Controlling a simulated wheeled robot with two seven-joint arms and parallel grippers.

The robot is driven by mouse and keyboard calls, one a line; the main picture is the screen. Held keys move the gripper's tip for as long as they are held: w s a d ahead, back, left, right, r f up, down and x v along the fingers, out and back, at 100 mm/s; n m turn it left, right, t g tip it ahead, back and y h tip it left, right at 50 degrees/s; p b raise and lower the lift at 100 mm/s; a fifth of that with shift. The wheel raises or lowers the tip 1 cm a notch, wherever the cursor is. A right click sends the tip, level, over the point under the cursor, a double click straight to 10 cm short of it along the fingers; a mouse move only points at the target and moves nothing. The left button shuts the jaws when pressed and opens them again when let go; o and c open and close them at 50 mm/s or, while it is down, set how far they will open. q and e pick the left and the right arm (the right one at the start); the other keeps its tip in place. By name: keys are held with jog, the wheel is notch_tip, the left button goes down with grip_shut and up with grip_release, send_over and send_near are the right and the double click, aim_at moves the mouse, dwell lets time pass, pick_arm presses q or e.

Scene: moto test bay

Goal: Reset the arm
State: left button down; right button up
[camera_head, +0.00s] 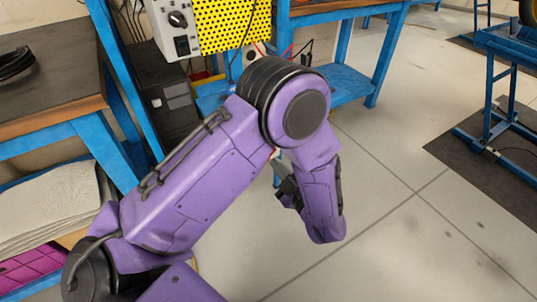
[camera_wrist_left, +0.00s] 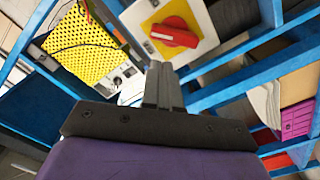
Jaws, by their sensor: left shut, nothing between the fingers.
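My purple left arm crosses the head view from the lower left, bends at a dark joint, and folds downward. My left gripper (camera_head: 285,193) is partly hidden behind the forearm and hangs in front of the grey floor. In the left wrist view its two grey fingers (camera_wrist_left: 163,88) are together, with nothing between them. My right gripper is not in view.
A blue-framed bench with a yellow perforated panel (camera_head: 228,24) and a switch box (camera_head: 178,28) stands behind the arm. A workbench (camera_head: 50,85) is at left. A red rotary switch (camera_wrist_left: 174,32) appears beyond the fingers. Open floor (camera_head: 400,235) lies right.

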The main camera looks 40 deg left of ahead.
pick_arm(q)
jog(key=shift+v, duration=0.75)
